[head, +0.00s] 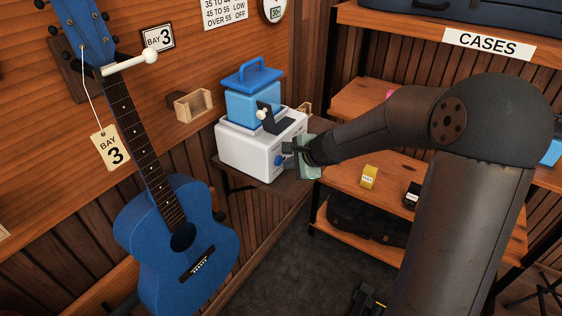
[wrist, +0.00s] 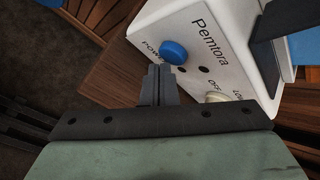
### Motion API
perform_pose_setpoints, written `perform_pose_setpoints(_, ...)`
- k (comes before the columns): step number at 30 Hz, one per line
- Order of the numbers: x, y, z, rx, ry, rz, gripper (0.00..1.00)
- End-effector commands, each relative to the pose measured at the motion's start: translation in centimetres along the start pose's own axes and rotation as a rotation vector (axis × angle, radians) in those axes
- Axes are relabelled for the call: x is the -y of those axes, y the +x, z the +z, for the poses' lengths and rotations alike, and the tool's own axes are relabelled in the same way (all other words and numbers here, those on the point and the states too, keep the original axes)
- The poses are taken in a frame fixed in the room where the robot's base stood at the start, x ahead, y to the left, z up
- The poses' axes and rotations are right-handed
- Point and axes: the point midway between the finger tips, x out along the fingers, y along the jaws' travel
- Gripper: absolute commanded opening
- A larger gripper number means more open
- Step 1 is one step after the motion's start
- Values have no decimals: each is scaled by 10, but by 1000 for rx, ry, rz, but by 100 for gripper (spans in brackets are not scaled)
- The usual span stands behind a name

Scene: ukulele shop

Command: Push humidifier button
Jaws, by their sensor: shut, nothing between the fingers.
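The humidifier (head: 245,148) is a white box with a blue tank (head: 254,103) and blue handle, on a small wooden shelf by the wall. The wrist view shows its white front (wrist: 205,50) printed "Pemtora". Its round blue button (wrist: 173,52) sits beside the word "POWER"; a pale knob (wrist: 216,98) near "OFF" is partly hidden behind my gripper. My gripper (wrist: 158,72) is shut and empty, with its fingertips just short of or at the button; I cannot tell whether they touch. In the head view my gripper (head: 288,154) is at the humidifier's front face.
A blue ukulele (head: 180,240) hangs at the left with a "BAY 3" tag (head: 111,147). A small wooden box (head: 193,106) is on the wall. A wooden shelf unit at the right holds a yellow box (head: 369,177) and a black case (head: 365,219). The floor (head: 290,260) in front is mostly clear.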

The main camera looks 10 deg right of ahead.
Motion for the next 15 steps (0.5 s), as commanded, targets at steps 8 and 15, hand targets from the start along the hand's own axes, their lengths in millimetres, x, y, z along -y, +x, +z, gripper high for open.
perform_pose_setpoints(8,2,2,2,0,0,0,0)
perform_pose_setpoints(15,3,4,3,0,-1,0,0)
